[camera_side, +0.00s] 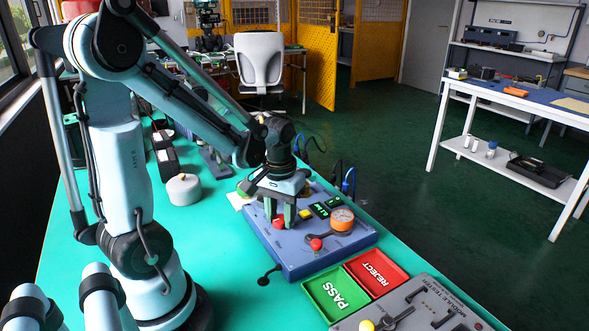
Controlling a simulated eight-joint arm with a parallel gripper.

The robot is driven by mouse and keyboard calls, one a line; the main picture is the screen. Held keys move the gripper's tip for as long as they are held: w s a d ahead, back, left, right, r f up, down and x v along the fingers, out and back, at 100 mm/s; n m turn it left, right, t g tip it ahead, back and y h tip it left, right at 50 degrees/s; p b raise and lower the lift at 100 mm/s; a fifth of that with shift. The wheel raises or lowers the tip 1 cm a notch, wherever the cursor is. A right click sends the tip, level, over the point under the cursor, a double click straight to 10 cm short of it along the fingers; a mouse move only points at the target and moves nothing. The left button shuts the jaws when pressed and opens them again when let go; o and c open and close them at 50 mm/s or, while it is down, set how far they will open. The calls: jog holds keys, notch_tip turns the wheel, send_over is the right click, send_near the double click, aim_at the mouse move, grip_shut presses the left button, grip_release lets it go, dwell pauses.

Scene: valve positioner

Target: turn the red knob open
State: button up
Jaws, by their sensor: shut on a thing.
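My gripper (282,219) points down over the blue-grey valve positioner panel (297,260) on the teal bench. Its fingers are shut on a round red knob (279,223) at the panel's left part. The fingers hide part of this knob, and I cannot tell its turn angle. A second red ball-shaped knob (316,244) sits on a dark lever to the right, apart from my gripper. A small yellow button (305,214) and dark displays with green digits (321,210) lie behind.
A green PASS tray (337,294) and a red REJECT tray (376,272) lie in front of the panel. A grey module tester (420,310) stands at the near right. A pale round container (184,189) stands at left. Bare teal bench (225,255) lies left of the panel.

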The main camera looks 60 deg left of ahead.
aim_at(281, 218)
dwell(0.3)
jog(key=o, duration=1)
jog(key=shift+o, duration=0.2)
jog(key=shift+r, duration=0.1)
notch_tip(281, 218, up, 12)
dwell(0.4)
jog(key=d+f+m+t, duration=0.1)
jog(key=d+m+t, duration=0.1)
jog(key=d, duration=0.1)
jog(key=d+f+m+t, duration=0.1)
jog(key=d+m+t, duration=0.1)
jog(key=d, duration=0.2)
jog(key=w+d+f+m+t, duration=0.1)
jog(key=d+m+t, duration=0.1)
jog(key=d+t, duration=0.1)
jog(key=shift+w+d+m, duration=0.1)
jog(key=shift+d+m, duration=0.2)
jog(key=shift+d, duration=0.3)
